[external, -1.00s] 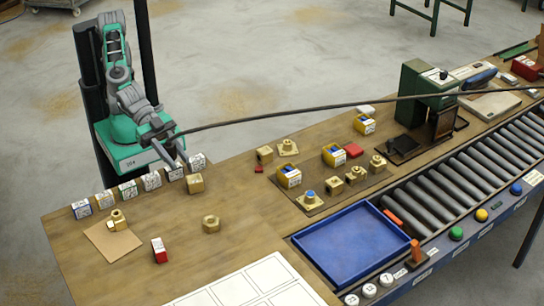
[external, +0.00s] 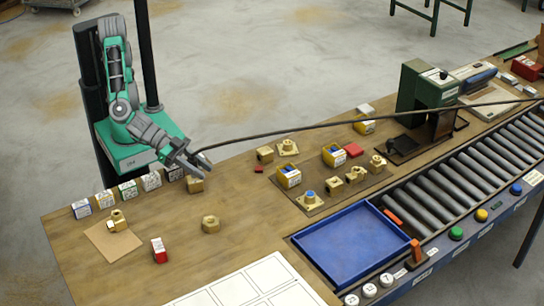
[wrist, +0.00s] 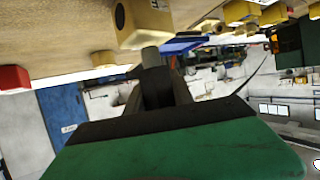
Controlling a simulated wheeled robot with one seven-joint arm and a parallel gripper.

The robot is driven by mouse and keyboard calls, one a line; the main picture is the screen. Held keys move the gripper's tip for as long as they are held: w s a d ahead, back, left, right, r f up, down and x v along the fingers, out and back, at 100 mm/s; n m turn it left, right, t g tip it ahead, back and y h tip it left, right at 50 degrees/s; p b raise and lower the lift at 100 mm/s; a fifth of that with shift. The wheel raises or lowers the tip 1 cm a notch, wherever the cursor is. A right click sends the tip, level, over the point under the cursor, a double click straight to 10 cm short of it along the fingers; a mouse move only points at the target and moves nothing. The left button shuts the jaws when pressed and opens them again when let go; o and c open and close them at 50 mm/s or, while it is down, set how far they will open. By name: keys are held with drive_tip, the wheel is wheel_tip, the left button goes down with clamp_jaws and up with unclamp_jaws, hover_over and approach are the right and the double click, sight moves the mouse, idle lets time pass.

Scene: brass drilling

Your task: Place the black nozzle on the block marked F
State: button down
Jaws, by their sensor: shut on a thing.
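My gripper (external: 194,168) is shut on the end of the long black hose, taken to be the black nozzle. In the wrist view a short grey tip and dark body of the nozzle (wrist: 157,88) show ahead of my green gripper housing. A brass block (external: 195,185) stands just below my fingers. In the wrist view the brass block (wrist: 140,32) has a dark hole in one face, and the grey tip appears close to it; contact cannot be told. Labelled white blocks (external: 127,190) stand in a row along the table's back edge. Their letters are too small to read, so F is unclear.
The black hose (external: 330,129) runs right above the table past the green drill press (external: 422,90). A hex nut (external: 211,224), a red block (external: 158,250) and a brass fitting (external: 117,221) lie at front left. A blue tray (external: 350,243) is at right.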

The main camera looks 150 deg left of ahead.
drive_tip(key=shift+f, duration=0.15)
drive_tip(key=shift+f, duration=0.15)
drive_tip(key=c, duration=1.1)
unclamp_jaws()
drive_tip(key=shift+s+d+r, duration=0.15)
drive_tip(key=shift+d+r, duration=0.05)
drive_tip(key=shift+r, duration=0.1)
drive_tip(key=v, duration=1.1)
drive_tip(key=shift+s+d+b, duration=0.1)
drive_tip(key=shift+s+b, duration=0.15)
drive_tip(key=shift+b, duration=0.15)
